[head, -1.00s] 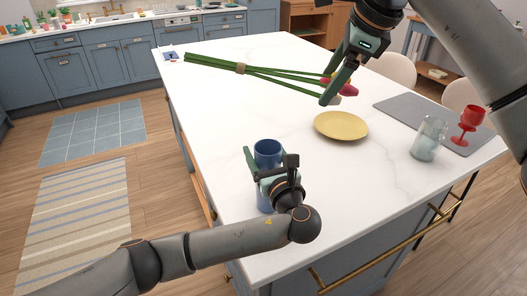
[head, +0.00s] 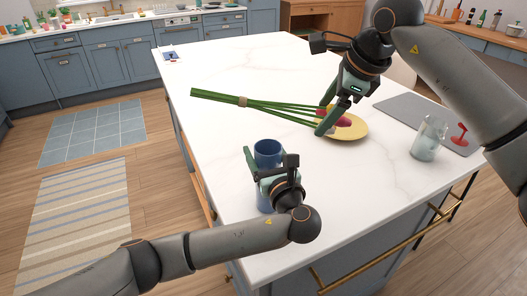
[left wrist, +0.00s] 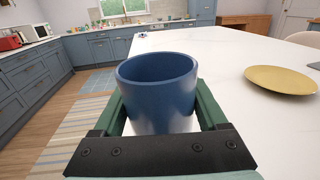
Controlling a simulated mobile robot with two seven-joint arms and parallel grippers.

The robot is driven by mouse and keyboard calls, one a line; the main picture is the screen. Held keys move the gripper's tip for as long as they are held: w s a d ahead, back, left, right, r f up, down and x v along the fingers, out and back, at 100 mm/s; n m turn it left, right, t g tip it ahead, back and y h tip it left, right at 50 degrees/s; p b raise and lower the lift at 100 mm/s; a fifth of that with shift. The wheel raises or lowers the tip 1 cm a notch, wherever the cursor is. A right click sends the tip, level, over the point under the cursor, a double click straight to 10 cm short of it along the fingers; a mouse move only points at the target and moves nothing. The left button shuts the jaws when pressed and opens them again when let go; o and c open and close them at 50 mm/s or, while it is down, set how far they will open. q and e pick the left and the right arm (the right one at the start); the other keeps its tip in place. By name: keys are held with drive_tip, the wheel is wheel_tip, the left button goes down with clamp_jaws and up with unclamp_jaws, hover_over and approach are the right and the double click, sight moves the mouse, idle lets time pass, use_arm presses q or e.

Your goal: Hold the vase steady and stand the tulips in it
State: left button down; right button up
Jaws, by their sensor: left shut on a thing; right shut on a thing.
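The blue vase (head: 267,151) stands upright near the island's left front edge. My left gripper (head: 266,165) is shut around it, and the left wrist view shows the vase (left wrist: 158,95) between the two fingers, its rim open at the top. The tulips (head: 270,106) are a bundle of long green stems with a tan band and pink-red heads. My right gripper (head: 328,122) is shut on the tulips near their heads, with the stems pointing left. The fingers partly hide the heads.
A yellow plate (head: 357,125) lies under and behind the tulip heads. A clear glass (head: 428,138), a red goblet (head: 459,134) and a grey mat (head: 404,107) are to the right.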

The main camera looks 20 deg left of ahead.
drive_tip(key=shift+f, duration=3.15)
drive_tip(key=o, duration=1.3)
drive_tip(key=v, duration=1.2)
drive_tip(key=shift+s, duration=0.1)
